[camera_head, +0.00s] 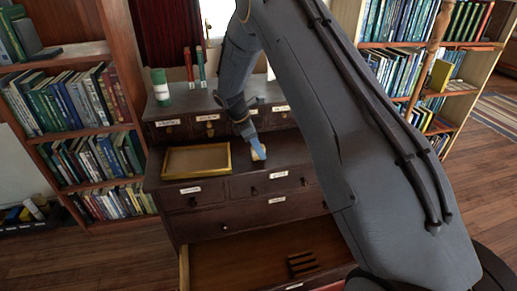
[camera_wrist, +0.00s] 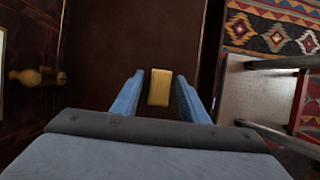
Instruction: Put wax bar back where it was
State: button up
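The wax bar (camera_wrist: 160,87) is a small yellow block. In the wrist view it lies between the two blue fingers of my gripper (camera_wrist: 159,92), with a narrow dark gap on each side. The fingers look apart from it and open. I cannot tell whether the bar touches the dresser top. The dresser's lower drawer (camera_head: 235,263) stands open, with a dark slatted rack (camera_head: 303,264) inside.
A gold-rimmed tray (camera_head: 196,176) lies left of my gripper. A green-and-white canister (camera_head: 160,86) and two slim coloured items stand on the dresser's raised back. Small drawers with knobs (camera_wrist: 27,77) line its rear. Bookshelves (camera_head: 75,120) flank the dresser.

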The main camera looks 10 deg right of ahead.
jog(key=b+v, duration=0.2)
jog(key=v, duration=0.9)
jog(key=s+d+m+y, duration=0.2)
jog(key=s+m, duration=0.7)
jog(key=s, duration=0.8)
jog(key=s+d+r+m+y, duration=0.1)
jog(key=s+m, duration=0.8)
jog(key=s, duration=0.9)
jog(key=shift+d+y, duration=0.45)
jog(key=shift+y, duration=0.35)
jog(key=shift+r, duration=0.15)
jog(key=shift+c, duration=0.4)
